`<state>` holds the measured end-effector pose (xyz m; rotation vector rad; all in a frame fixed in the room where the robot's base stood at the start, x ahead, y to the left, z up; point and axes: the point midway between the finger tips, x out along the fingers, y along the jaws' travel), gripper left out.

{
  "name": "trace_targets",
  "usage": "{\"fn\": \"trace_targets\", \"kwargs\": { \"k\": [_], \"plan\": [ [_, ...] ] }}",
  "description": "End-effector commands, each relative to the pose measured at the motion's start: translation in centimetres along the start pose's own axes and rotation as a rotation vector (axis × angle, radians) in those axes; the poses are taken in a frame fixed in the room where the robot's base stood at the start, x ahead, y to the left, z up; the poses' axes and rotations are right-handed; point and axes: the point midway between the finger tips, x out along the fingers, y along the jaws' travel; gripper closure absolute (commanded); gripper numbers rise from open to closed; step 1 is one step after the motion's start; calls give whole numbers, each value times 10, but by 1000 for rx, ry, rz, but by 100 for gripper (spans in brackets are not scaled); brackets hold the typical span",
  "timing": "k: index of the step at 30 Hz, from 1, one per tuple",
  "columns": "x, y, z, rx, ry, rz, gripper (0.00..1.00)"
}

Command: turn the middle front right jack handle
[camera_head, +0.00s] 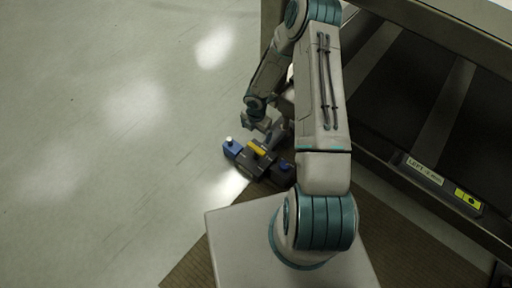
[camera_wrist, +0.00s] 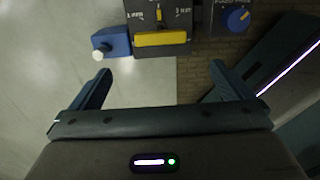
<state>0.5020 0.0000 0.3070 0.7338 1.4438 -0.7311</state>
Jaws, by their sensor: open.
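A dark grey jack unit (camera_head: 257,162) stands low beside the bench, with a yellow handle (camera_head: 256,148) on it. In the wrist view the yellow handle (camera_wrist: 160,39) lies crosswise at the top middle, below a dial plate (camera_wrist: 178,14) with mm marks. My gripper (camera_wrist: 160,77) is open and empty, its two fingers spread wide. The handle shows ahead of the gap between the fingers, apart from both. In the head view my gripper (camera_head: 268,130) is just beyond the unit, its fingers hard to make out.
A blue block (camera_wrist: 117,42) with a white knob sits left of the handle. A dark box with a blue knob (camera_wrist: 238,19) sits right. The bench frame (camera_head: 400,150) with a labelled rail runs along the right. Open floor (camera_head: 110,130) lies left.

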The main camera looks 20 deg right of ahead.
Motion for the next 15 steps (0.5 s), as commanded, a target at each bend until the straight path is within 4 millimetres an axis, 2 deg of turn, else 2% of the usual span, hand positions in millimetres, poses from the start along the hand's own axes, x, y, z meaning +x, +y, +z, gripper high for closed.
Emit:
{"fn": "trace_targets", "kwargs": {
  "k": [1, 9, 15],
  "plan": [
    [12, 0, 0, 0, 1, -2, 0],
    [71, -1, -1, 2, 1, -3, 0],
    [106, -1, 0, 3, 1, -2, 0]
  ]
}}
